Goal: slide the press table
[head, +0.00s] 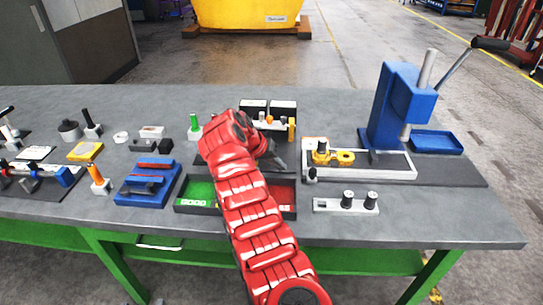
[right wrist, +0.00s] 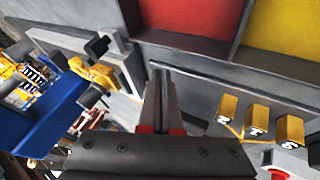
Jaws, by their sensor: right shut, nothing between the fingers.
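The blue press (head: 388,110) stands at the right of the bench with a lever at its top. The press table (head: 385,172), a pale sliding frame, lies in front of and left of it, with a yellow casting (head: 343,156) on it. In the right wrist view the press (right wrist: 52,112) and the yellow casting (right wrist: 97,74) show at the left. My right gripper (head: 280,160) is just left of the press table, apart from it. Its fingers (right wrist: 166,80) are shut and empty. My left gripper is out of view.
A sorting tray (head: 180,208) with coloured compartments lies under my right arm. A small plate with two black knobs (head: 347,199) sits in front of the press. Numbered yellow blocks (right wrist: 257,117) show right of my fingers. A blue tray (head: 437,142) stands right of the press.

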